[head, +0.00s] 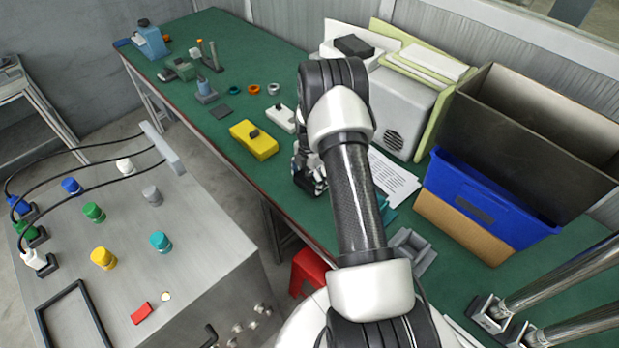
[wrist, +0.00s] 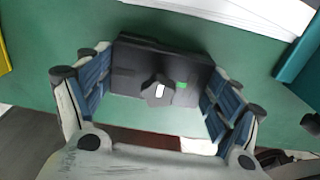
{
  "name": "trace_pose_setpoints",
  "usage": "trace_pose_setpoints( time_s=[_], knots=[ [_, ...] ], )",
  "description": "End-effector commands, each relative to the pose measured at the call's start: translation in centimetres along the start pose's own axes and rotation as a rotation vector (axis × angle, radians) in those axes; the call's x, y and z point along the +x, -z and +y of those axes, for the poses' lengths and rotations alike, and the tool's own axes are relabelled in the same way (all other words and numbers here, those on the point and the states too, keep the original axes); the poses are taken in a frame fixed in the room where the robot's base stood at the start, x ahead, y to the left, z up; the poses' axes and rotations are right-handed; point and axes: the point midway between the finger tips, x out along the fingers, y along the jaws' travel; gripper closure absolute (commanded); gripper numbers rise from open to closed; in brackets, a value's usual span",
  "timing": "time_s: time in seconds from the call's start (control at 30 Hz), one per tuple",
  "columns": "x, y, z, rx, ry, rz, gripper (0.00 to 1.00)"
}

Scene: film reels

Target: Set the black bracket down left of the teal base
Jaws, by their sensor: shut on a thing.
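The black bracket (wrist: 165,68) is a dark flat block between the two blue-padded fingers in the wrist view, with a small knob and a green mark on its face. My gripper (wrist: 155,98) is shut on it, the fingers at its left and right ends. In the head view my gripper (head: 308,178) is over the green table near its front edge, and my arm hides the bracket. A teal thing, probably the teal base (wrist: 298,62), shows at the right edge of the wrist view, apart from the bracket. In the head view teal parts (head: 386,212) show just right of my arm.
A yellow box (head: 254,140) and a white box (head: 282,118) stand left of my gripper. White paper (head: 394,178) lies to its right. A grey tray (head: 411,250) and blue bin (head: 480,205) are further right. The table's front edge is close.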

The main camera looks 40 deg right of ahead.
Motion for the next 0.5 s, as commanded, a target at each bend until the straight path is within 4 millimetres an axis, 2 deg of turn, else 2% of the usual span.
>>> trace_pose_setpoints(
  time_s=[0.1,0.13,0.37,0.5],
  knots=[
    [0.43,0.00,0.01,0.000,0.000,0.000,0.49],
    [0.42,0.02,-0.02,0.000,0.001,0.000,0.15],
    [0.33,0.02,-0.03,0.000,0.001,0.001,0.00],
    [0.32,0.02,-0.03,0.000,0.001,0.001,0.00]
  ],
)
